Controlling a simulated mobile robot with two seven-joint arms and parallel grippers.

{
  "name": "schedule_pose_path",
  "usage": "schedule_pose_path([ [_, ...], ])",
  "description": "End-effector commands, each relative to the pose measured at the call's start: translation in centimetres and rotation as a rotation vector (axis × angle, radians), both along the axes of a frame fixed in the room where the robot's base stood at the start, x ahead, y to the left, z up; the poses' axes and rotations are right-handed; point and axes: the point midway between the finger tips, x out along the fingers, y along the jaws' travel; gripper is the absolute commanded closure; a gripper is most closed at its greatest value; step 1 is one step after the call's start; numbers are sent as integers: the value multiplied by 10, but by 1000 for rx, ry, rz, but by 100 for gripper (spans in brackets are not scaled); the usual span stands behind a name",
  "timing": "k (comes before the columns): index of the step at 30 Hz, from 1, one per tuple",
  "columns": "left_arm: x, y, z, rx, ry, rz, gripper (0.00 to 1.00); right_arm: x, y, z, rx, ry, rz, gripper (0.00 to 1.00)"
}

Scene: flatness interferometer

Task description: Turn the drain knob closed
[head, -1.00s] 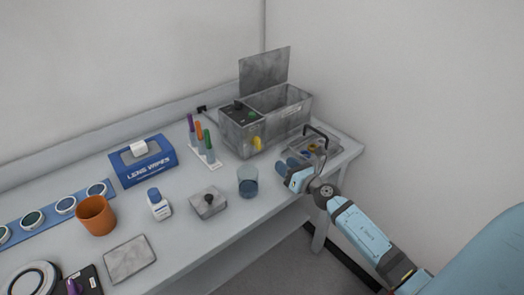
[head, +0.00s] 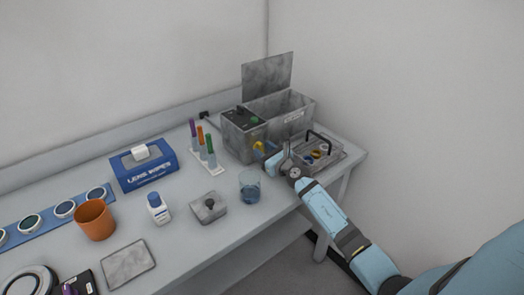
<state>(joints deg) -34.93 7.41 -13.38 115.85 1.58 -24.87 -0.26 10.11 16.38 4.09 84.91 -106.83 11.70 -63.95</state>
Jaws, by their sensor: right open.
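The grey bath tank (head: 237,143) stands at the back right of the bench with its lid raised. Its yellow drain knob (head: 258,146) sits low on the front face. My right gripper (head: 268,155) is open, its fingers at the yellow knob or just in front of it. I cannot tell whether the fingers touch the knob or stand around it. My left gripper is not in view.
A wire basket with small rings (head: 317,155) stands close to the right of my right gripper. A glass of bluish liquid (head: 249,187) stands in front of the tank. A rack of coloured pens (head: 208,160) is to its left.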

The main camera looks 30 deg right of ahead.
Motion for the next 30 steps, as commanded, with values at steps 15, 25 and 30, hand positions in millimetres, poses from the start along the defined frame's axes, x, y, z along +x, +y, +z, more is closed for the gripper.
schedule_pose_path([
  [15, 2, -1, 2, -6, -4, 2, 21, 14, 1, 0, 1, 1, 0, 69],
  [25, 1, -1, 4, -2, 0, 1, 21, 13, 1, 2, 67, 6, 1, 90],
  [30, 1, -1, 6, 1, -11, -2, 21, 14, 1, 0, 135, 12, 0, 90],
])
